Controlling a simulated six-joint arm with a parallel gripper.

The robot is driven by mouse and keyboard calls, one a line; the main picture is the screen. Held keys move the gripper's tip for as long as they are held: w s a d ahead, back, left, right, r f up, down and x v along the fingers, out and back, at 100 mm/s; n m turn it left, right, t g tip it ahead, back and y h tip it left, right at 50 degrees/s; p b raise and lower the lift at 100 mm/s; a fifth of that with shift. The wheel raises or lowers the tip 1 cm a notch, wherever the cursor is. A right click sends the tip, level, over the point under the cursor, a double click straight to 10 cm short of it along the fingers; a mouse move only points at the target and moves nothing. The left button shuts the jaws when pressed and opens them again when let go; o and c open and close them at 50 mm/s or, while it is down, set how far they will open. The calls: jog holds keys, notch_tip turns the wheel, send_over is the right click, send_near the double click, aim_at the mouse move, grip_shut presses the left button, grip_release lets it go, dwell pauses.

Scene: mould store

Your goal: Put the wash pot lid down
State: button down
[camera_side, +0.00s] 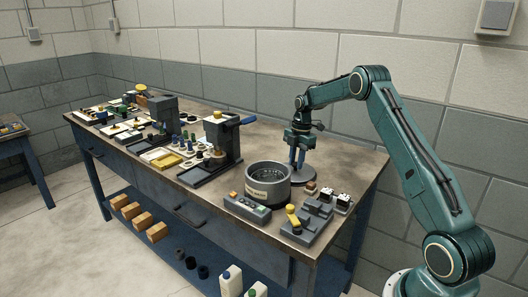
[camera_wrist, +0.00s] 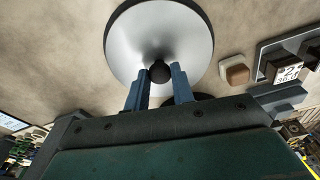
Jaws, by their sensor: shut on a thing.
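The wash pot lid is a round metal disc with a dark knob. In the side view the lid (camera_side: 308,177) is right of and behind the grey wash pot (camera_side: 267,192). My gripper (camera_side: 297,161) points down over it, its blue fingers shut on the knob. In the wrist view the lid (camera_wrist: 130,38) shows its silver top, with my gripper's fingertips (camera_wrist: 160,76) either side of the knob. The lid is low by the bench top; I cannot tell whether it touches it. The pot stands open at the top and shows liquid or a dark inside.
The workbench (camera_side: 225,226) has a control box (camera_side: 247,207) in front of the pot. A grey fixture with a yellow knob (camera_side: 292,212) and a small brown block (camera_side: 311,188) stand near the lid. A press (camera_side: 220,140) stands left. Bare bench top lies behind the lid.

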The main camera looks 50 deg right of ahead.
jog(key=shift+f, duration=0.1)
jog(key=c, duration=1.2)
grip_release()
jog(key=shift+s+d+r, duration=0.1)
jog(key=shift+d+r, duration=0.15)
jog(key=shift+r, duration=1.75)
jog(key=shift+s+d+r, duration=0.1)
jog(key=shift+d+r, duration=0.1)
jog(key=shift+r, duration=1.85)
jog(key=shift+d+r, duration=0.25)
jog(key=shift+r, duration=1.75)
jog(key=shift+a+r, duration=0.1)
